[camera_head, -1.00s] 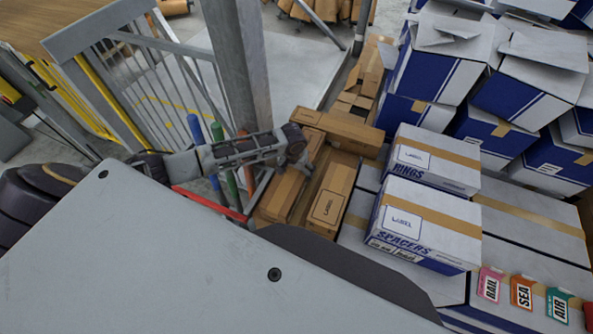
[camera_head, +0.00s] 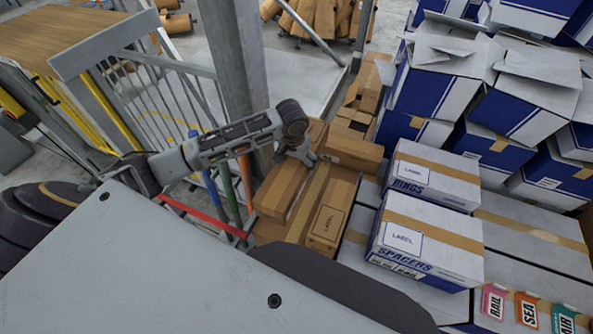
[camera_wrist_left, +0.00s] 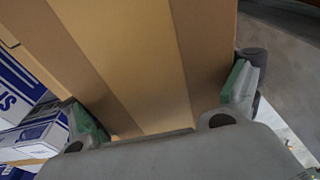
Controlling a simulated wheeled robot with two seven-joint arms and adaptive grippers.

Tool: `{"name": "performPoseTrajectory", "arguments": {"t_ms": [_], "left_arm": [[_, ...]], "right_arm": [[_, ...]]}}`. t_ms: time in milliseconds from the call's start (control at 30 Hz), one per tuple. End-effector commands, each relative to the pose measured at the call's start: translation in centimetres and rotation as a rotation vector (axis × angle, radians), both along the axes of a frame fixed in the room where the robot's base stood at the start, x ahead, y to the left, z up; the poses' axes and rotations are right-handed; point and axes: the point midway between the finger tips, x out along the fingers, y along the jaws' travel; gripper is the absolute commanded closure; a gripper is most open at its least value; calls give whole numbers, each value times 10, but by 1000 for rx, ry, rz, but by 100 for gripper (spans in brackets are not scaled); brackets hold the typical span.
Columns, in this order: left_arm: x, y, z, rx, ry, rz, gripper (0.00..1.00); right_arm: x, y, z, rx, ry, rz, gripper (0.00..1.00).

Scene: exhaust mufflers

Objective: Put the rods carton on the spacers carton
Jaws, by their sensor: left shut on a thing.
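The white and blue spacers carton (camera_head: 440,232) sits at the right, on larger white cartons, with a tan tape band across its top. My left gripper (camera_head: 307,158) is over the brown cartons, left of the spacers carton. In the head view the arm partly hides this spot. My right gripper is not in view.
The rings carton (camera_head: 433,176) stands just behind the spacers carton. Brown cartons (camera_head: 332,212) lie close below my left gripper. A grey post (camera_head: 236,70) and a railing (camera_head: 165,90) stand near my left arm. Open blue-white cartons (camera_head: 440,75) are piled behind.

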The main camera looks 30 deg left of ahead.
Motion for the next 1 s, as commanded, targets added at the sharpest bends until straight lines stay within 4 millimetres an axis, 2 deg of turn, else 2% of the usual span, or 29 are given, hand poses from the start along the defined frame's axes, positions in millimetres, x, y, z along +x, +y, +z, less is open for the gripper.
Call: {"name": "performPoseTrajectory", "arguments": {"t_ms": [100,333,1000], "left_arm": [[1,0,17,-2,-4,0,76],[1,0,32,-1,-4,1,76],[0,-1,35,-2,-3,-1,76]], "right_arm": [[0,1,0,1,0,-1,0],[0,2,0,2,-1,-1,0],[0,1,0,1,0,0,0]]}}
